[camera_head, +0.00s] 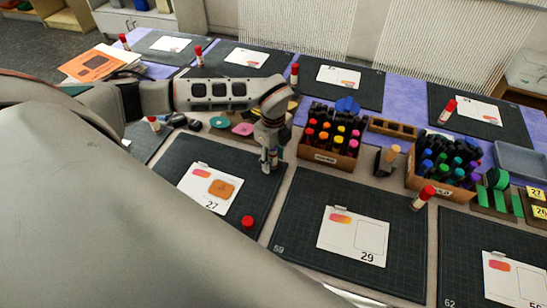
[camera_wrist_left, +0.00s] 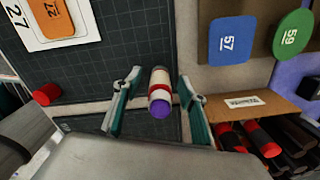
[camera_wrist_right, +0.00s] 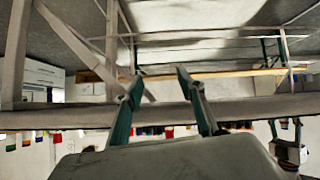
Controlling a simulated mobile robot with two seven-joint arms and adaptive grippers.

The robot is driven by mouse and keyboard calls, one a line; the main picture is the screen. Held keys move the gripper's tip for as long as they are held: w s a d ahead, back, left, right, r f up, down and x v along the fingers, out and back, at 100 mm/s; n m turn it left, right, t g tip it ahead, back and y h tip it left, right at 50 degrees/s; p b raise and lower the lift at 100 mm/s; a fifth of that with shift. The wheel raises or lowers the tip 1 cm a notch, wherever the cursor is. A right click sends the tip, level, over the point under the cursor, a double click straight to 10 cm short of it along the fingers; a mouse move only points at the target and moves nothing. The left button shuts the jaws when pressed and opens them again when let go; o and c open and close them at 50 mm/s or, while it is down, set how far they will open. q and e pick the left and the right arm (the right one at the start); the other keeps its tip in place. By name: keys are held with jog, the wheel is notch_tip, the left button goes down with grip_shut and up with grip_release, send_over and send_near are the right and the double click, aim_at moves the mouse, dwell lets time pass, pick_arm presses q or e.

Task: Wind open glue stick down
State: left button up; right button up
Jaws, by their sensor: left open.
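The open glue stick (camera_wrist_left: 160,88) stands between the fingers of my left gripper (camera_wrist_left: 159,76) in the left wrist view. It has a white and red barrel and purple glue showing at its top. A gap shows on each side, so the fingers are open around it and apart from it. In the head view my left gripper (camera_head: 269,163) points down at the mat by card 27 and mostly hides the stick. A loose red cap (camera_head: 247,222) lies on the mat and also shows in the left wrist view (camera_wrist_left: 46,94). My right gripper (camera_wrist_right: 160,76) is open and empty.
A box of markers (camera_head: 330,150) stands right of the left gripper, with a second marker box (camera_head: 420,180) farther right. A capped glue stick (camera_head: 423,198) stands near card 29 (camera_head: 352,236). My left arm crosses the left side. The mat at card 29 has free room.

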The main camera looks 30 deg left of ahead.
pick_arm(q)
jog(key=m, duration=0.3)
jog(key=shift+m, duration=0.4)
jog(key=m, duration=1.1)
jog(key=c, duration=1.1)
jog(key=shift+s, duration=0.1)
jog(key=shift+c, duration=0.2)
